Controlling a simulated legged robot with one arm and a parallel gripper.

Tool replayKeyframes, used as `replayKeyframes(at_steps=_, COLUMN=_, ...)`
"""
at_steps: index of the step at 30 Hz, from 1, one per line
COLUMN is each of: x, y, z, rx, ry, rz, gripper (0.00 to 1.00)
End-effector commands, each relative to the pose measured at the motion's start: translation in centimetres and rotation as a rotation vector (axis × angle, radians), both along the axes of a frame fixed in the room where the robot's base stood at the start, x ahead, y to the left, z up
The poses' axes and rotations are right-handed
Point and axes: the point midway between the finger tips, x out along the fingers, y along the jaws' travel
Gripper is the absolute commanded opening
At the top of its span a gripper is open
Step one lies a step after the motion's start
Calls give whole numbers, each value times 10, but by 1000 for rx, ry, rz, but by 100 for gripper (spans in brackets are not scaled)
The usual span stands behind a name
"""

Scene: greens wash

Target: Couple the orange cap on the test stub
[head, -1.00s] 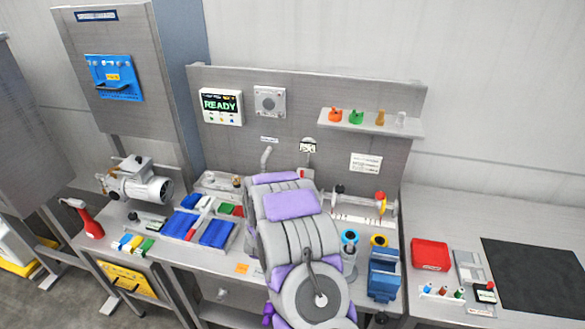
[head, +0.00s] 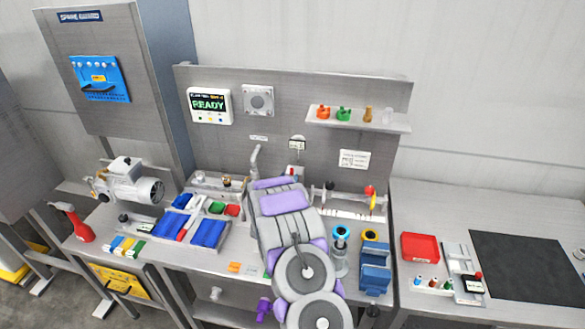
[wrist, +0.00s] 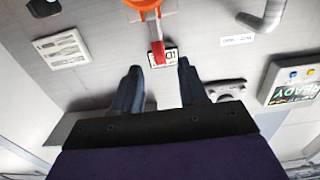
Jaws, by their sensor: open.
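An orange cap-like piece (head: 323,112) stands at the left end of the wall shelf in the head view. In the upside-down wrist view, an orange ring-shaped part (wrist: 145,4) is cut off by the top edge, with a red lever (wrist: 158,52) close to it. I cannot tell whether this ring is a cap, or which fitting is the test stub. My gripper (wrist: 159,68) is open, with two dark blue fingers apart and nothing seen held between them. The red lever lies beyond the fingertips in the picture. In the head view my arm hides the gripper.
The shelf (head: 358,122) also holds a green piece (head: 343,114).

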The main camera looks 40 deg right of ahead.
Motion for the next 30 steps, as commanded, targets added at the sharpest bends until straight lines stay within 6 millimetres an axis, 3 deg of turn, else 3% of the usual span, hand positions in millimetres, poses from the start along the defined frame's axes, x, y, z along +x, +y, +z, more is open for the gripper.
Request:
replayKeyframes(at_steps=15, x=42, y=-50, z=0, rx=-2, ry=-1, rz=-2, gripper=43)
replayKeyframes(at_steps=30, x=51, y=-60, z=0, rx=-1, ry=1, rz=0, gripper=43)
